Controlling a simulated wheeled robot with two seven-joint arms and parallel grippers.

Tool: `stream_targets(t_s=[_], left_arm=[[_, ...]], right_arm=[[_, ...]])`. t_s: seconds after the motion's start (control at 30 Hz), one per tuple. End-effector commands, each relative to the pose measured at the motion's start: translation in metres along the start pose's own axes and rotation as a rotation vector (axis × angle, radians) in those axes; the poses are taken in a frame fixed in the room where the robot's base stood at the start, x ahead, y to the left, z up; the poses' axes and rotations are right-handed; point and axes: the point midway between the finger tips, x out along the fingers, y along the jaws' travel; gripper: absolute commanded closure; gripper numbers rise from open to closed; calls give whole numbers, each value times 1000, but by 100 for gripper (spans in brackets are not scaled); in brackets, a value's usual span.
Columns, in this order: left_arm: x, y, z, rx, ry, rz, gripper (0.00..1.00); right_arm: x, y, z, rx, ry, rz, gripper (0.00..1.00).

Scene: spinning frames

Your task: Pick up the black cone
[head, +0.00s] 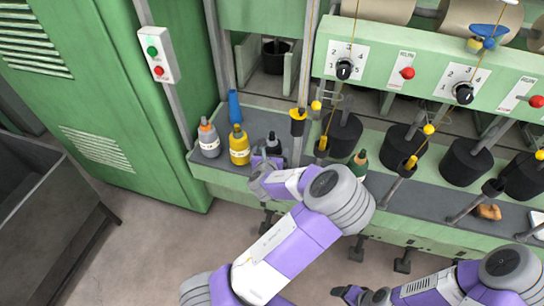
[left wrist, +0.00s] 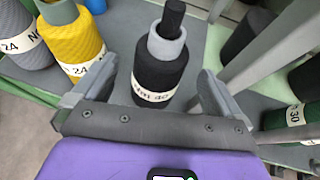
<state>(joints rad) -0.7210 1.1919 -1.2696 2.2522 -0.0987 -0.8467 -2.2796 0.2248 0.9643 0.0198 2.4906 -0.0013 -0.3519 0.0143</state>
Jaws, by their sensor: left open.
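The black cone (left wrist: 158,72) stands upright on the grey shelf in the left wrist view, with a white label band, a grey collar and a dark tip. In the head view the black cone (head: 273,145) is partly hidden behind my left gripper (head: 262,172). In the left wrist view my left gripper (left wrist: 152,95) is open, with one finger on each side of the cone's near side and gaps between fingers and cone. My right gripper (head: 362,297) is at the bottom of the head view, away from the shelf; its jaw opening is unclear.
A yellow cone (head: 239,148) and a grey cone (head: 209,140) stand left of the black one, with a blue cone (head: 234,106) behind. A green cone (head: 359,163) stands to the right. A grey post (left wrist: 284,50) rises close to the black cone's right.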

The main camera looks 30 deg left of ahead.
Motion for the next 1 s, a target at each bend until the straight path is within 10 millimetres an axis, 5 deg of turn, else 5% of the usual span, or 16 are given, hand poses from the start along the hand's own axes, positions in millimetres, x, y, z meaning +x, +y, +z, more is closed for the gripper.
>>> stream_targets(t_s=[0.33,0.67,1.0], left_arm=[[47,-1,3,-4,2,1,0],[53,-1,4,-4,3,2,0],[52,-1,4,-5,3,2,52]], right_arm=[[15,6,0,0,0,0,26],[15,6,-1,0,0,0,26],[15,6,-1,0,0,0,26]])
